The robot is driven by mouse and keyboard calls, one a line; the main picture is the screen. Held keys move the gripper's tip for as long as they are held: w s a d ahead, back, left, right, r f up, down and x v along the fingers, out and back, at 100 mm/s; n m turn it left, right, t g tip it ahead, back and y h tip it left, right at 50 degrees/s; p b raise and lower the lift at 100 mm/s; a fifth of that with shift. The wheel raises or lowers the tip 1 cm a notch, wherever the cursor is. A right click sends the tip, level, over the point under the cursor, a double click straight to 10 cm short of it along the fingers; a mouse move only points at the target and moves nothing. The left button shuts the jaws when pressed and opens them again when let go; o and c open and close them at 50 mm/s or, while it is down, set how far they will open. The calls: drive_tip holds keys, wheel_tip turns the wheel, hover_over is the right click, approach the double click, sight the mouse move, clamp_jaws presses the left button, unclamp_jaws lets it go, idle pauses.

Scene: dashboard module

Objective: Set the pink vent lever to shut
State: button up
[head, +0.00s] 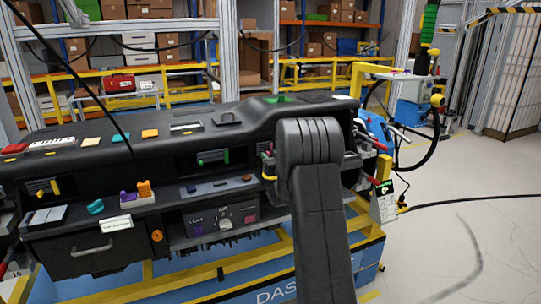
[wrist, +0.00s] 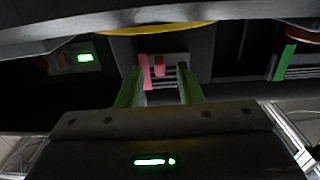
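The pink vent lever (wrist: 152,68) shows in the wrist view, in front of a small dark vent with pale slats (wrist: 172,82). My gripper (wrist: 160,76) has two green fingers, one on each side of the pink lever, with gaps between, so it is open. I cannot tell whether either finger touches the lever or how deep the fingertips reach.
The black dashboard (head: 90,158) carries other vents, one with a green lever (head: 226,156) and one with a yellow lever (head: 55,187). Small coloured blocks lie on its top and ledges. A yellow-framed stand supports it. The floor at right (head: 455,240) is mostly clear, with a cable across it.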

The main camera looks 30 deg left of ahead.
drive_tip(key=shift+a, duration=0.1)
drive_tip(key=shift+c, duration=0.4)
clamp_jaws()
drive_tip(key=shift+s+a+f+b, duration=0.2)
drive_tip(key=shift+s+a+b, duration=0.2)
drive_tip(key=shift+b, duration=0.3)
drive_tip(key=shift+s+a+r+b, duration=0.15)
drive_tip(key=shift+s+a+b, duration=0.45)
drive_tip(key=shift+b, duration=0.1)
drive_tip(key=shift+o, duration=0.4)
unclamp_jaws()
drive_tip(key=shift+d, duration=0.1)
